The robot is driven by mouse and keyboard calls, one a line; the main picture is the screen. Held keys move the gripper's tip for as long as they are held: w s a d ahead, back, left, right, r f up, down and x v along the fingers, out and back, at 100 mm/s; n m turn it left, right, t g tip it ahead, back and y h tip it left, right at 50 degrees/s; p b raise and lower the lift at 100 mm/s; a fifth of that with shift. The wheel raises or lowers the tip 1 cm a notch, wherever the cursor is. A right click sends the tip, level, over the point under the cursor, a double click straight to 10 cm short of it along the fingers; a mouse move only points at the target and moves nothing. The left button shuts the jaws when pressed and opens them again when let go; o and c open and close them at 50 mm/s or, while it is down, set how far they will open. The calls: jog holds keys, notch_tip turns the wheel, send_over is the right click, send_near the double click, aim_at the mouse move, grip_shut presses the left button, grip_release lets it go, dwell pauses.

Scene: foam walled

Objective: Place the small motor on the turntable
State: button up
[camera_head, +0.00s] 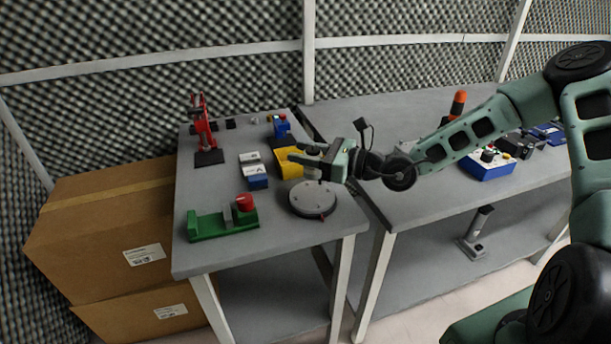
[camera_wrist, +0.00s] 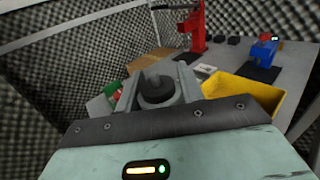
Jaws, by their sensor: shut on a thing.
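The small motor (camera_wrist: 157,89) is a dark grey round body with a short shaft, held between my gripper's two fingers in the wrist view. My gripper (camera_head: 302,155) is shut on it, above the table's right part in the head view. The turntable (camera_head: 313,198) is a round light grey disc with a small red mark at its front edge. In the head view, my gripper is over the far side of the disc. The gap between motor and disc is hard to judge. The turntable cannot be made out in the wrist view.
A yellow bin (camera_head: 289,164) stands just behind my gripper. A green fixture with a red knob (camera_head: 246,203) is left of the turntable. Blue-and-white boxes (camera_head: 254,179), a red stand (camera_head: 205,135) and a blue device (camera_head: 281,126) stand farther back. Cardboard boxes (camera_head: 110,220) flank the table.

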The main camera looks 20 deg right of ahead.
aim_at(305, 174)
jog(key=shift+f, duration=2.85)
jog(key=shift+f, duration=0.1)
jog(key=o, duration=1.2)
